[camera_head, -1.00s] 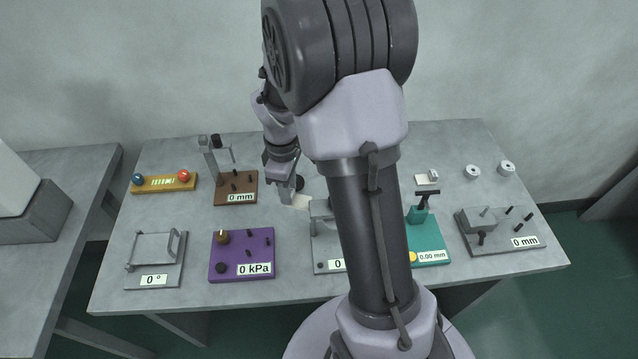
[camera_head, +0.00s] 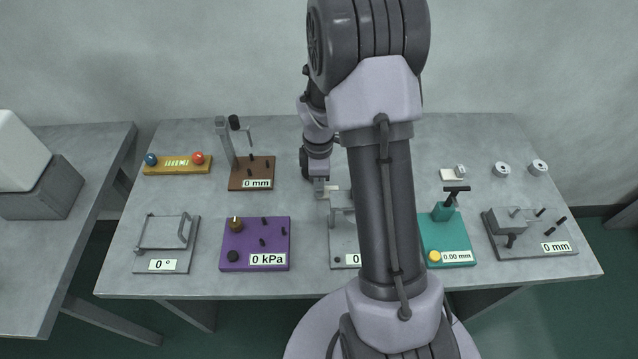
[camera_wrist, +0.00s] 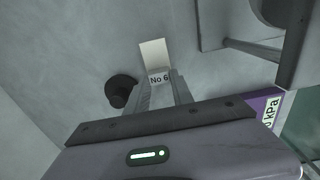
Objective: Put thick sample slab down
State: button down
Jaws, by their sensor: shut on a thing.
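The thick sample slab (camera_wrist: 154,53) is a pale cream plate. In the head view my gripper (camera_head: 322,188) is at the middle of the table, just behind a grey device (camera_head: 344,236). The pale slab shows only as a small patch there, partly hidden by my arm. I cannot tell whether the slab touches the tabletop.
A brown "0 mm" stand (camera_head: 250,178) is left of my gripper, a purple "0 kPa" panel (camera_head: 240,243) front left. A teal gauge (camera_head: 445,236) is right of my arm. A dark round thing (camera_wrist: 121,88) is beside my fingers. Bare tabletop (camera_head: 270,135) lies behind.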

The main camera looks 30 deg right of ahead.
jog(key=shift+f, duration=0.1)
jog(key=c, duration=1.1)
grip_release()
